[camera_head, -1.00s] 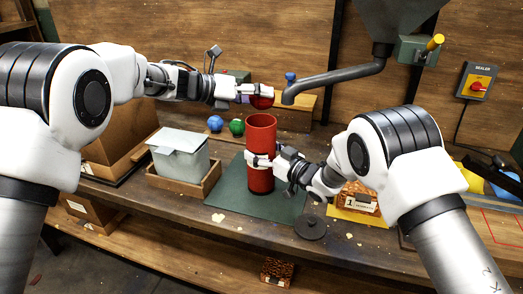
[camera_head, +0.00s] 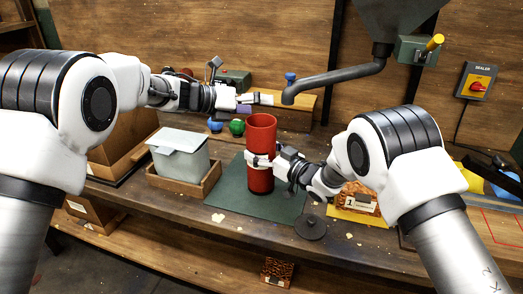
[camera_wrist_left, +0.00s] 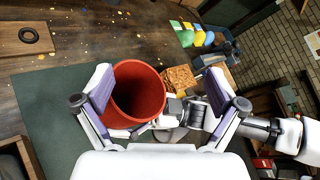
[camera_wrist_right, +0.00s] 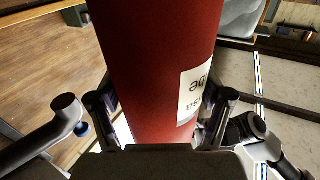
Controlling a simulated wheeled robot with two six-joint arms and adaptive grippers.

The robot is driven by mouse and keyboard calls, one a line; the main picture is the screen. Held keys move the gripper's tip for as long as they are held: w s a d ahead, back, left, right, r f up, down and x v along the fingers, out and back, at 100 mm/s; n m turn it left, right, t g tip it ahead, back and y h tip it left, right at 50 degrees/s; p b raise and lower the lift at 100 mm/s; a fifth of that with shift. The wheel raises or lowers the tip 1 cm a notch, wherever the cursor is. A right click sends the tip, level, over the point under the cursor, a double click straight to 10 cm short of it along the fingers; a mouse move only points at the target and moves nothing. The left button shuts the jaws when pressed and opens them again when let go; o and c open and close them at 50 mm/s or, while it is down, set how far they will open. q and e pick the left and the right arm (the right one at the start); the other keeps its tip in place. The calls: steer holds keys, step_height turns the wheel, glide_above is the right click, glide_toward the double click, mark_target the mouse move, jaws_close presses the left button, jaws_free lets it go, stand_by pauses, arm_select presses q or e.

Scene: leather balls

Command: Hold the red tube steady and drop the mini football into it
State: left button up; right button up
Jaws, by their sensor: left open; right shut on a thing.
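The red tube (camera_head: 261,136) stands upright on the green mat (camera_head: 230,194). My right gripper (camera_head: 259,161) is shut around its middle; in the right wrist view the tube (camera_wrist_right: 155,55) shows a white label between the fingers. My left gripper (camera_head: 259,103) is open and empty just above the tube's mouth. In the left wrist view its spread fingers are on either side of the tube's open top (camera_wrist_left: 135,93), with the opening nearer the left finger. The inside is dark. I cannot make out the mini football in any view.
A grey lidded bin (camera_head: 180,157) sits in a wooden tray on the left. A dark disc (camera_head: 311,227) lies at the front edge.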

arm_select(q)
steer(key=shift+a, duration=0.1)
steer(key=v, duration=1.1)
steer(key=shift+s+a, duration=0.25)
steer(key=shift+a, duration=0.05)
steer(key=shift+r, duration=0.1)
arm_select(e)
steer(key=o, duration=1.5)
